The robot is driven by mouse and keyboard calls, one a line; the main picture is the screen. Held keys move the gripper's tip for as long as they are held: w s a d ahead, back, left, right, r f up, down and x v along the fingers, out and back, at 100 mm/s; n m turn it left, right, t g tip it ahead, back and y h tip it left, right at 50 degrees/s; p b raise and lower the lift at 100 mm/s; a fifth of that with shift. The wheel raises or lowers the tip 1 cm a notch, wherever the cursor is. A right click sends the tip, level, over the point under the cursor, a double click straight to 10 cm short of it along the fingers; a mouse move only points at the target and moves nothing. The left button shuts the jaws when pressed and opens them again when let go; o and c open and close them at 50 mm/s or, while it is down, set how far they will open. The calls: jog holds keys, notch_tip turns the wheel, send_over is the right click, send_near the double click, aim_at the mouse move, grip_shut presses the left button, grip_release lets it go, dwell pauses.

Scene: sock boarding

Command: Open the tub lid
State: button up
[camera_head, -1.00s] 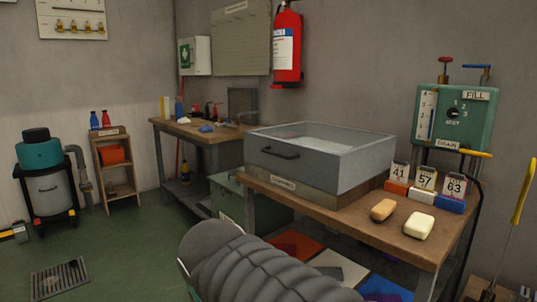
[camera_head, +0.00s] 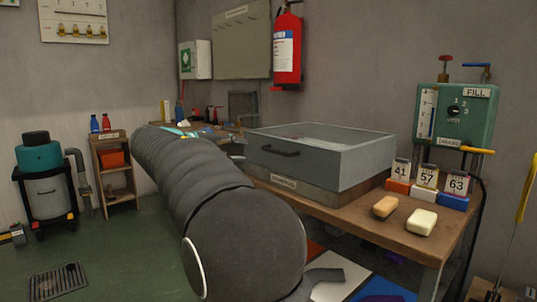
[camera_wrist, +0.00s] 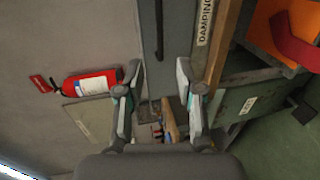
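The grey tub (camera_head: 340,168) stands on the wooden bench at the right. Its top shows a pale, glassy surface (camera_head: 325,136) inside a grey rim, and I cannot tell how the lid fits. A dark bar handle (camera_head: 278,151) is on its front face. In the wrist view the tub's grey side (camera_wrist: 174,30) and handle (camera_wrist: 158,15) are at the top, beyond my gripper. My gripper (camera_wrist: 159,75) is open and empty there, its fingers wide apart. In the head view my arm hides most of it, left of the tub.
Bars of soap (camera_head: 421,222) and number cards (camera_head: 426,177) sit on the bench's right end. A green fill panel (camera_head: 455,115) is behind them. A fire extinguisher (camera_head: 288,48) hangs on the wall.

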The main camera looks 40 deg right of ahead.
aim_at(273, 151)
jog(key=x, duration=1.3)
jog(key=shift+d, duration=0.35)
grip_shut()
